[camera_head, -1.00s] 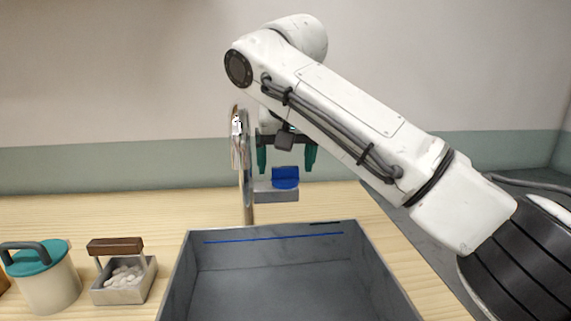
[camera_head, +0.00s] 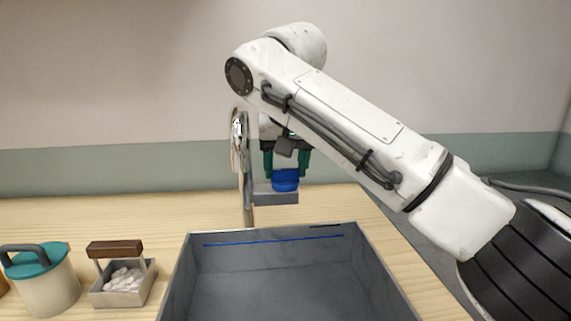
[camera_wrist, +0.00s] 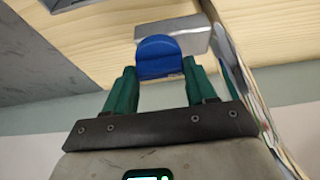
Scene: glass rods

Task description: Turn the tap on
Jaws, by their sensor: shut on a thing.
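The tap has a shiny chrome curved spout (camera_head: 240,148) and a grey arm (camera_head: 275,198) reaching right from it, behind the grey basin. A blue knob (camera_head: 285,184) sits on this grey arm. My gripper (camera_head: 286,175) points down from above with its green fingers on either side of the knob, shut on it. The wrist view shows the blue knob (camera_wrist: 158,60) between the fingertips and the grey arm (camera_wrist: 183,34) beyond it. The finger contact is partly hidden there. No water is visible.
The deep grey basin (camera_head: 180,283) fills the front middle. At left on the wooden counter (camera_head: 110,218) are a cream pot with a teal lid (camera_head: 38,265) and a grey box of white pebbles with a brown handle (camera_head: 122,288). The wall (camera_head: 110,165) stands close behind.

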